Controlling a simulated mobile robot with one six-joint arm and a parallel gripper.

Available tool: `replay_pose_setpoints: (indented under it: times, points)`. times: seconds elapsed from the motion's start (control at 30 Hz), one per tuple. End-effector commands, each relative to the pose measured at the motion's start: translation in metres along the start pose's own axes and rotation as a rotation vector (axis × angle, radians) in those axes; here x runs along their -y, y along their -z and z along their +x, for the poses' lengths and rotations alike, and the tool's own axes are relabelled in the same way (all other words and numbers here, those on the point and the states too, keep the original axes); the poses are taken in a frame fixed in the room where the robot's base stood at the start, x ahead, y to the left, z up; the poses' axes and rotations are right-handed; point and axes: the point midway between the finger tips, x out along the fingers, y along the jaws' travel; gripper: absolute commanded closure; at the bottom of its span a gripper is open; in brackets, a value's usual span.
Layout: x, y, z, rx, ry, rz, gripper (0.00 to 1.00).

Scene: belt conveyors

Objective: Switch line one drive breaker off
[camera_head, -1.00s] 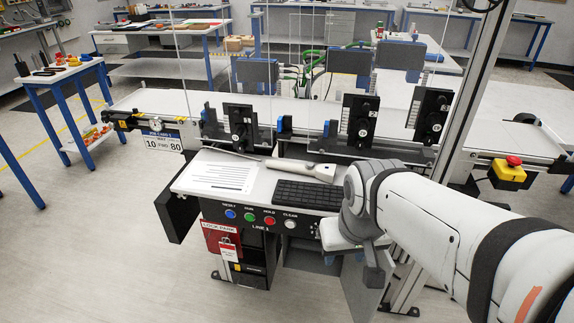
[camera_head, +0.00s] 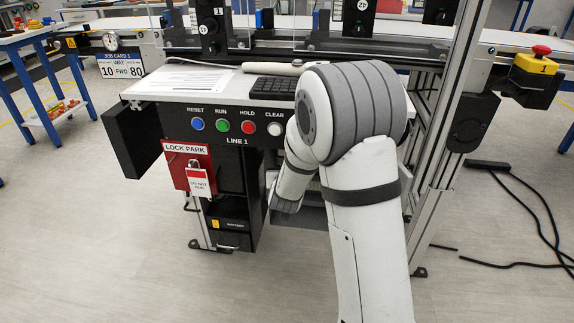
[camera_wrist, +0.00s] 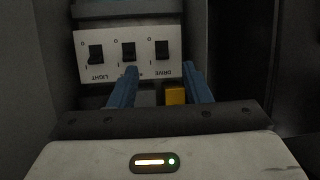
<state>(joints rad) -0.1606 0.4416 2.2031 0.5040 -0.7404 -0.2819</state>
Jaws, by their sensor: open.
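The wrist view shows a pale breaker panel (camera_wrist: 140,72) with three black switches in a row, its lettering upside down. The right-hand switch is the drive breaker (camera_wrist: 161,50), above the word DRIVE. The left one is the light breaker (camera_wrist: 96,54); the middle label is hidden by a finger. Marks 0 above and I below stand beside the switches; I cannot tell the drive lever's position. My gripper (camera_wrist: 159,72) is open, its blue fingers apart below the drive switch, with nothing seen between the tips. In the head view my arm hides the gripper and panel.
The LINE 1 console (camera_head: 180,89) carries coloured buttons above a red lock park board (camera_head: 187,165) with a hanging tag. An open black door (camera_head: 132,134) is at its left. A yellow block (camera_wrist: 175,95) shows low between my fingers. Dark walls flank the panel closely.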

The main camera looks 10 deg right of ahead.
Motion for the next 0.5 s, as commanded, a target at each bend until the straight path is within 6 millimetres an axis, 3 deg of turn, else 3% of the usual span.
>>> replay_pose_setpoints:
  times: [0.03,0.13,0.3,0.5]
  points:
    - [0.005,-0.013,0.028,-0.078,-0.024,0.010,0.56]
    - [0.010,-0.003,0.055,-0.221,-0.069,0.031,0.56]
    - [0.013,0.008,0.074,-0.353,-0.112,0.050,0.56]
    - [0.012,0.018,0.094,-0.379,-0.120,0.054,0.56]
